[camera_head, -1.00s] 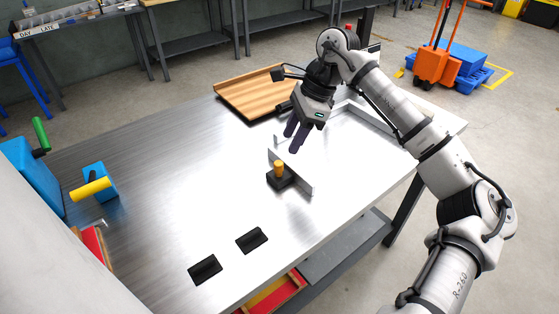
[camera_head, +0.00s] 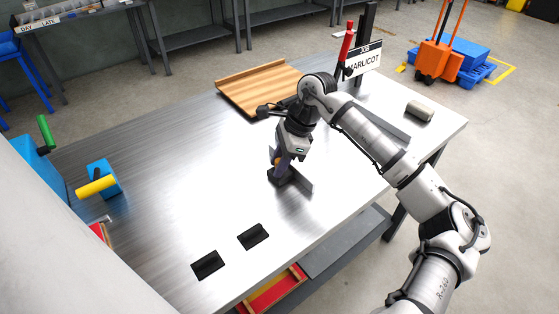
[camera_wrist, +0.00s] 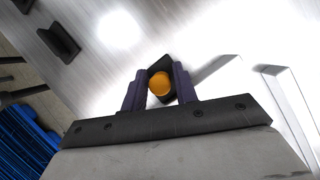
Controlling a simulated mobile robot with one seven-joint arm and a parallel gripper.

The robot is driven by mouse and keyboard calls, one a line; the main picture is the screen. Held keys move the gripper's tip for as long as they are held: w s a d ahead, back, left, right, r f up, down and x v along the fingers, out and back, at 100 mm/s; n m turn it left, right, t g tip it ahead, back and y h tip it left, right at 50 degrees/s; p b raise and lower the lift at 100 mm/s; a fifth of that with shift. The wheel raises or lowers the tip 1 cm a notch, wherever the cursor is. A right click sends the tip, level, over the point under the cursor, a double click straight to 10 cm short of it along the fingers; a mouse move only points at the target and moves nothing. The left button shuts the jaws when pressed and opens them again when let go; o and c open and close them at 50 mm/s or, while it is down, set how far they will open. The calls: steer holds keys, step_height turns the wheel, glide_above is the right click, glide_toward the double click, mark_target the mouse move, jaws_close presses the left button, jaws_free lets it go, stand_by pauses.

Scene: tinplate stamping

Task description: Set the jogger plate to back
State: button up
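The jogger plate is an upright grey metal plate (camera_head: 305,186) with a black base (camera_head: 281,178) and an orange knob (camera_wrist: 160,84). It stands on the bright metal table, right of the middle. My gripper (camera_head: 281,160) is down over the knob, fingers pointing at the table. In the wrist view the two dark fingers (camera_wrist: 160,80) stand on either side of the knob, very close to it. I cannot tell whether they press on it. In the head view the fingers hide most of the knob and part of the plate.
A wooden board (camera_head: 255,84) is at the back. A blue device with a yellow handle (camera_head: 97,187) is at the left.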

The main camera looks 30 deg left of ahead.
jaws_close()
steer(key=shift+s+a+f+b, duration=0.1)
steer(key=shift+s+f+b, duration=0.05)
steer(key=shift+s+b, duration=0.2)
steer(key=s+b, duration=0.1)
steer(key=s+a+b, duration=0.1)
steer(key=s, duration=0.1)
steer(key=s+b, duration=0.1)
steer(key=s, duration=0.1)
steer(key=shift+a, duration=0.35)
steer(key=shift+s+a, duration=0.1)
steer(key=shift+s, duration=0.1)
steer(key=shift+o, duration=1.8)
jaws_free()
steer(key=shift+s+r, duration=0.1)
steer(key=shift+r, duration=0.1)
